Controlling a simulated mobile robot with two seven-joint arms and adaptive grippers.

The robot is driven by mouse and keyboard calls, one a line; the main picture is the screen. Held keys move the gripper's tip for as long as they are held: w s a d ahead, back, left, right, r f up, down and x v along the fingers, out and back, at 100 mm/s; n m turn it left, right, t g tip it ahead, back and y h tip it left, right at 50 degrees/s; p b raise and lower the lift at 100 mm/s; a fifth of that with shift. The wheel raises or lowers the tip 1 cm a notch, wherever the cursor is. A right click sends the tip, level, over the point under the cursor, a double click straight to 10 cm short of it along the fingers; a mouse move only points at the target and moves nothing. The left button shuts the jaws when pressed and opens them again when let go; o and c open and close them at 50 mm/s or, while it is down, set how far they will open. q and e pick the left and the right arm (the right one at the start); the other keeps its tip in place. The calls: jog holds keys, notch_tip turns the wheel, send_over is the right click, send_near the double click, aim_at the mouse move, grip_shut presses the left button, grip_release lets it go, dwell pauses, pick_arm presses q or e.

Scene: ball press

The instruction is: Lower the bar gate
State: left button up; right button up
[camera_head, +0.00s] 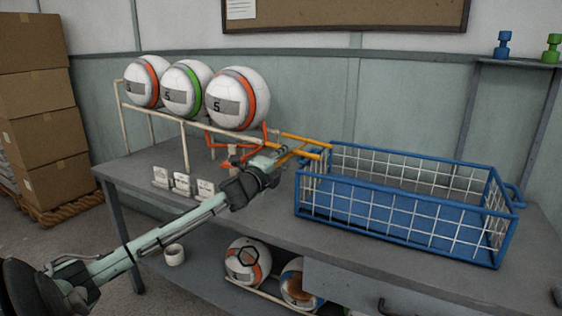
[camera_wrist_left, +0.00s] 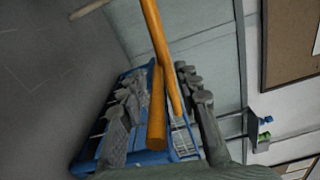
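The bar gate appears as yellow-orange bars (camera_head: 304,141) between the ball rack and the blue basket's left end. The bars run roughly level in the head view. My left gripper (camera_head: 281,157) reaches over the table to their near left side. In the left wrist view, one long orange bar (camera_wrist_left: 161,45) and a shorter bar end (camera_wrist_left: 157,115) lie between the fingers of my left gripper (camera_wrist_left: 158,112). The fingers stand apart, with visible gaps beside the bars. Contact with the bars cannot be told. My right gripper is out of view.
Several white balls (camera_head: 238,98) sit on a rack (camera_head: 185,145) left of the gate, beside a red-orange bracket (camera_head: 215,140). A blue wire basket (camera_head: 405,245) fills the table's right side. White cards (camera_head: 182,184) stand near the front edge. More balls (camera_head: 247,262) lie on the lower shelf.

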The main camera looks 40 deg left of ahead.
pick_arm(q)
jog(key=v, duration=1.2)
dwell(0.4)
